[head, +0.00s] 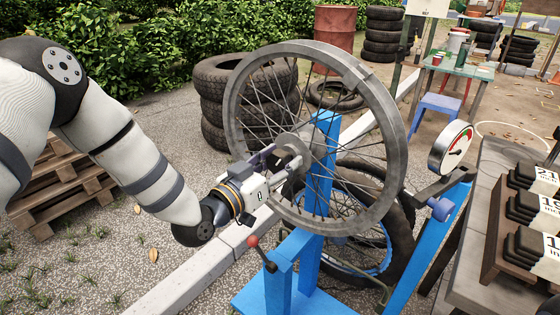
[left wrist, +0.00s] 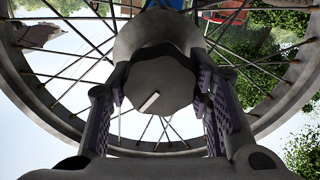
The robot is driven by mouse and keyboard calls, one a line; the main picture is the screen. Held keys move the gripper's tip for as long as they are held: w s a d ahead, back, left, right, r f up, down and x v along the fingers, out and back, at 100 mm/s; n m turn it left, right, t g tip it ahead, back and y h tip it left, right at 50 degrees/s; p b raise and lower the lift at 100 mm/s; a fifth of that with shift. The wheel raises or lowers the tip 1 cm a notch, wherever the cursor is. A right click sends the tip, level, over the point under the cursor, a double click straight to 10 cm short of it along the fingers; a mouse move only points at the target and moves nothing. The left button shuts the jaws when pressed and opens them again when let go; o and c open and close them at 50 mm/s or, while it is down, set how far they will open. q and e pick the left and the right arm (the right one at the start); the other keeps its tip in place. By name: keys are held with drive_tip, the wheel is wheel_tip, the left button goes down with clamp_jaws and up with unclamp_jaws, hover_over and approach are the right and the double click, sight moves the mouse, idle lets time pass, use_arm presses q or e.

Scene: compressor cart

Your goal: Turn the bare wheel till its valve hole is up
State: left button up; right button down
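The bare spoked wheel (head: 386,113) stands upright on the blue stand (head: 322,170), its grey rim facing me at an angle. A lighter block or seam shows on its upper right rim; I cannot make out a valve hole. My left gripper (head: 277,163) is at the wheel's hub. In the left wrist view the spread fingers (left wrist: 160,105) stand on either side of the grey faceted hub end (left wrist: 158,75), which bears a short white mark (left wrist: 150,103). The pads are very close to its sides; I cannot tell whether they press on it. My right gripper is out of view.
A round gauge (head: 450,146) stands right of the wheel. A red-knobbed lever (head: 255,242) is below my left gripper. A tyred wheel (head: 389,235) leans behind the stand. A bench (head: 465,265) with dark number-labelled blocks is at right. Stacked tyres (head: 213,80) and pallets (head: 62,180) are left.

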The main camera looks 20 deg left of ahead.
use_arm(q)
drive_tip(key=shift+n, duration=0.3)
clamp_jaws()
drive_tip(key=n, duration=0.2)
drive_tip(key=shift+n+p, duration=0.3)
drive_tip(key=shift+n, duration=1.3)
drive_tip(key=o, duration=1.6)
unclamp_jaws()
